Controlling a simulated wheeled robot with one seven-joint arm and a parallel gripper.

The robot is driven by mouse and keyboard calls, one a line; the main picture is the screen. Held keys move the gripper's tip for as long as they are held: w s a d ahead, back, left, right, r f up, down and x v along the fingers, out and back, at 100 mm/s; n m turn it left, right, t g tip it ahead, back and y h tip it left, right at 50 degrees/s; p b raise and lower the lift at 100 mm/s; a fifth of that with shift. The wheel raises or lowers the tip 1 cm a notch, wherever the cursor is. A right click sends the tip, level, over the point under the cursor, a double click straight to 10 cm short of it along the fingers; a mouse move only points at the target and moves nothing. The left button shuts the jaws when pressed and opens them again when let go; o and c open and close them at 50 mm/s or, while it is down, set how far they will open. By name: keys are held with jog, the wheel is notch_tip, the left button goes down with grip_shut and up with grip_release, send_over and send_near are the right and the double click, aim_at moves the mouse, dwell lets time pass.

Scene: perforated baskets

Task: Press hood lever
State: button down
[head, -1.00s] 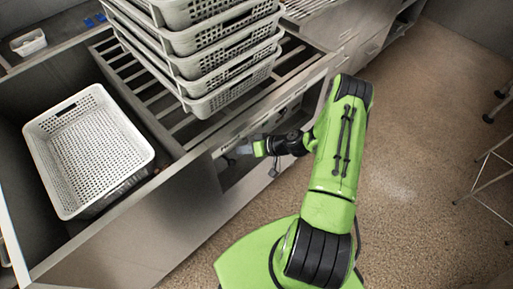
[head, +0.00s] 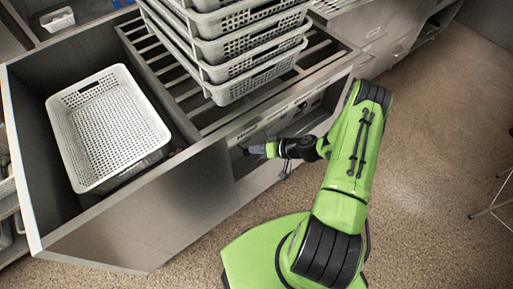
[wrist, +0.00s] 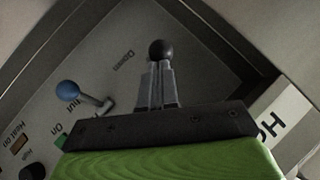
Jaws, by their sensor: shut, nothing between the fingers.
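A lever with a black ball knob (wrist: 161,52) shows in the wrist view, right at the tips of my gripper (wrist: 156,66). Its shaft is hidden behind the fingers, and I cannot tell whether they touch the knob. The word "Down" is printed on the panel (wrist: 112,30) to its left. The lever is too small to tell there.
A blue-knobbed lever (wrist: 68,91) stands left of my fingers on the same panel. A stack of white perforated baskets (head: 240,75) stands on the slatted rack (head: 160,60). One white basket (head: 110,130) sits in the open bay at left.

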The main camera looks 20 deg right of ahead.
jog(key=shift+s+f+b, duration=0.25)
jog(key=shift+f+b, duration=0.2)
jog(key=f+b, duration=0.2)
jog(key=s+f+b, duration=0.1)
jog(key=f+b, duration=0.1)
jog(key=b, duration=0.1)
jog(key=shift+d+f, duration=0.2)
jog(key=shift+f, duration=0.05)
jog(key=shift+r, duration=0.15)
jog(key=shift+r+p, duration=0.5)
jog(key=shift+r, duration=0.2)
